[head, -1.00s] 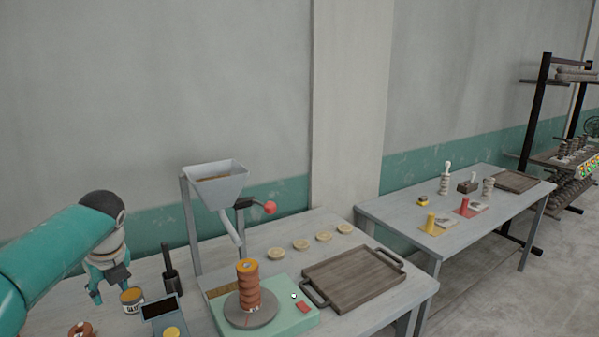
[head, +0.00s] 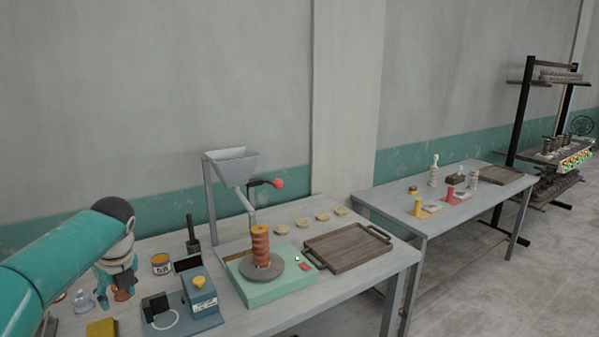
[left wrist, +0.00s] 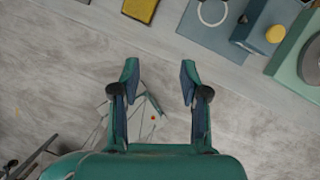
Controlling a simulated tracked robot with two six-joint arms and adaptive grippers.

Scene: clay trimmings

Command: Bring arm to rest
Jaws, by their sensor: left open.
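My left arm comes in from the left in the head view. Its gripper (head: 116,292) points down over the near left part of the grey work table (head: 345,290), left of a small labelled tin (head: 161,264). In the left wrist view the two fingers (left wrist: 160,76) stand wide apart with nothing held between them. Pale wood-grain tabletop shows between and beyond the fingertips. A pale, wiry thing with a red dot (left wrist: 152,117) lies partly behind the left finger; I cannot tell what it is. My right arm and gripper are not in view.
A blue-grey device with a yellow knob (head: 199,282) and a yellow block (head: 102,328) are near the gripper. A wooden tray (head: 347,250) lies right. A second table (head: 450,215) stands beyond.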

